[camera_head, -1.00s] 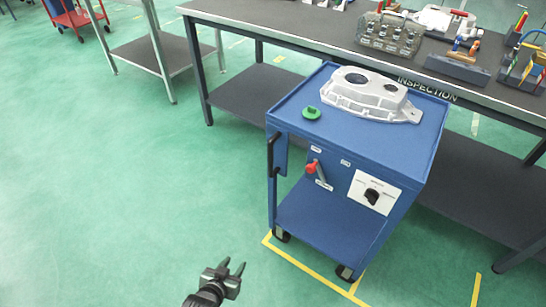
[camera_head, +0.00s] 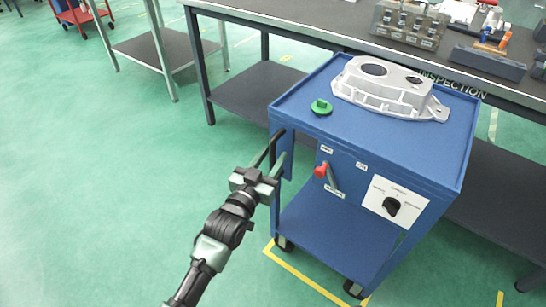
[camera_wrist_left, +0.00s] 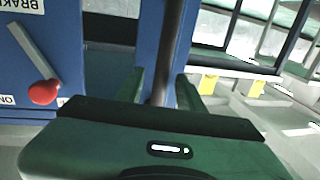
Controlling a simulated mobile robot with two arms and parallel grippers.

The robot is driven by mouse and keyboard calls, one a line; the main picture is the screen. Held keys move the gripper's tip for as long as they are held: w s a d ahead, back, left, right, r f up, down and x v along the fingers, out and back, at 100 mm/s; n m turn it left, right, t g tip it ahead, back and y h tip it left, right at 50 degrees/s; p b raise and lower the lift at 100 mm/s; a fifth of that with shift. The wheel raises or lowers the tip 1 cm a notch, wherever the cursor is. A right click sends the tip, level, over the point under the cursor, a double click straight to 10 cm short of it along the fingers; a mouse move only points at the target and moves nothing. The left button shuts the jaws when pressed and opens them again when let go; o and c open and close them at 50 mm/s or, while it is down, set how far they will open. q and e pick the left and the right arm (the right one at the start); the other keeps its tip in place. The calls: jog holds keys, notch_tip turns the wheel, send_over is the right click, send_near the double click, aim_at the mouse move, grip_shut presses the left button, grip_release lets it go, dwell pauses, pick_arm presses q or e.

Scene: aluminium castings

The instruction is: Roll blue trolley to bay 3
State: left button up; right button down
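The blue trolley (camera_head: 400,150) stands in front of the inspection bench, with a silver casting (camera_head: 385,90) and a green round part (camera_head: 321,107) on its top. Its front has a brake lever with a red knob (camera_head: 320,171), which also shows in the left wrist view (camera_wrist_left: 44,92), and a white panel with a black dial (camera_head: 391,206). My left gripper (camera_head: 271,161) is at the trolley's black upright handle. In the left wrist view the handle bar (camera_wrist_left: 165,50) stands between the two fingers, with gaps showing beside it. My right gripper is out of view.
The inspection bench (camera_head: 330,35) runs behind the trolley, holding fixtures and tools. A grey side table (camera_head: 160,48) and a red cart (camera_head: 82,15) stand further back. Yellow floor lines (camera_head: 305,278) lie at the trolley's base. The green floor at left is clear.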

pick_arm(q)
jog(key=shift+w+d, duration=0.2)
jog(key=shift+w, duration=0.2)
grip_shut()
dwell(1.2)
